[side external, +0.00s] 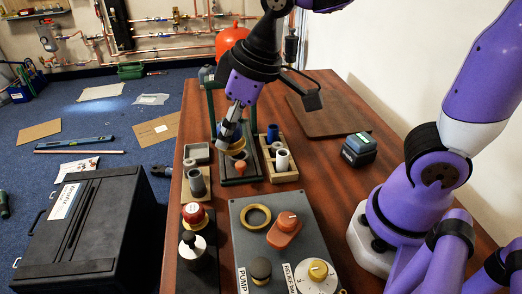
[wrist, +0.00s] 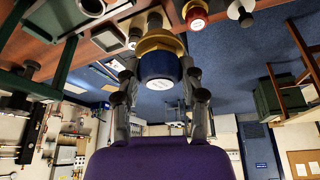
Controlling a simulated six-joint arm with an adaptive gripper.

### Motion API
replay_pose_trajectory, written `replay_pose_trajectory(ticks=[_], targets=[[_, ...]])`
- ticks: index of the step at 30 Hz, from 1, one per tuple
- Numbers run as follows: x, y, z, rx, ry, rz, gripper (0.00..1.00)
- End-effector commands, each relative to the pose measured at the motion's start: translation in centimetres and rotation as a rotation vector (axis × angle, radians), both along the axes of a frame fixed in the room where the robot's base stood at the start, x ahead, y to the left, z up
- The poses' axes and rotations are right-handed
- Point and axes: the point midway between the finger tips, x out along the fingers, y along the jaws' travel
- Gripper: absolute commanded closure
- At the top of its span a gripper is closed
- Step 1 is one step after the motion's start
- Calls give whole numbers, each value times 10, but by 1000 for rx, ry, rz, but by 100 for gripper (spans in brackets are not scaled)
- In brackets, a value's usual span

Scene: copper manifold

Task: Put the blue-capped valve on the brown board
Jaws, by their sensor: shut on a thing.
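The blue-capped valve (wrist: 160,72) is between my gripper's fingers (wrist: 160,92) in the wrist view. It has a dark blue cap with a white label and a brass body behind it. My gripper (side external: 231,132) is shut on it, in the side view over the dark green stand (side external: 211,108). There the valve's brass part (side external: 238,154) shows just below the fingertips, and the cap is mostly hidden by them. I cannot tell whether the valve touches the stand's base. The brown board (side external: 318,117) lies flat and bare on the table, to the right of the stand.
A wooden rack (side external: 284,177) with blue, grey and white cylinders stands between the stand and the open table. A dark blue-grey box (side external: 359,149) sits near the board's front right. A grey control panel (side external: 254,217) with knobs and a yellow ring is at the front.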

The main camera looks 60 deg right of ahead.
Motion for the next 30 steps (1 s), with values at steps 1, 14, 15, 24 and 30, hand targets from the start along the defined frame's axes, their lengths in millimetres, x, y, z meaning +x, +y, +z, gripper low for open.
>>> replay_pose_trajectory(ticks=[1, 14, 15, 24, 30], targets=[[10, -33, 4, 2, -2, -163, 99], [55, -271, -7, 3, 0, -1467, 99], [53, -285, -11, 1, -3, -1547, 99], [39, -341, -29, -6, -23, -1805, 99], [21, -388, -59, -4, -21, -1808, 99]])
